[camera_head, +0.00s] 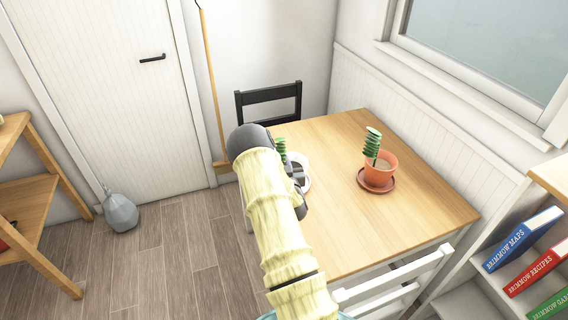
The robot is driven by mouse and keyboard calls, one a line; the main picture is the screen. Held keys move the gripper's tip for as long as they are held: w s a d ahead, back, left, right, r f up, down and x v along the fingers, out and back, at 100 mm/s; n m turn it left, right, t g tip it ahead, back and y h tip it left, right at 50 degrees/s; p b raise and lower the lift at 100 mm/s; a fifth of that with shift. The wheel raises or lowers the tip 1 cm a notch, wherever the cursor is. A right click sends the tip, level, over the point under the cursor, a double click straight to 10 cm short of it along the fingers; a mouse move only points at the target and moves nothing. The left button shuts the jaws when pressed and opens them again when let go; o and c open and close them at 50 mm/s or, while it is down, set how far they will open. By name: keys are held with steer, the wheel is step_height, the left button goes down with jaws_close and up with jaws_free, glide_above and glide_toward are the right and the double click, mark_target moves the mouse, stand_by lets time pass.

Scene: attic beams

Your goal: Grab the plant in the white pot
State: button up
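A green plant (281,147) stands on the wooden table, mostly hidden behind my arm. A white rounded edge (307,182), likely its pot or saucer, shows beside my gripper. My gripper (299,180) is dark and reaches over the table's left part, right at this white edge. Its fingers are largely hidden by my arm, so I cannot tell whether they are open, shut or touching the pot. A second, similar plant (373,143) stands in a terracotta pot (379,170) on a terracotta saucer to the right.
The wooden table (410,215) is clear around the terracotta pot and toward its front right. A black chair (268,95) stands behind it and a white chair (395,282) in front. Books (523,240) fill a shelf at right. A grey jug (121,212) sits on the floor.

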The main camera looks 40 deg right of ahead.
mark_target(285, 144)
jaws_close()
stand_by(1.1)
steer(key=shift+r, duration=0.1)
steer(key=shift+r+b, duration=0.4)
steer(key=shift+r, duration=4.65)
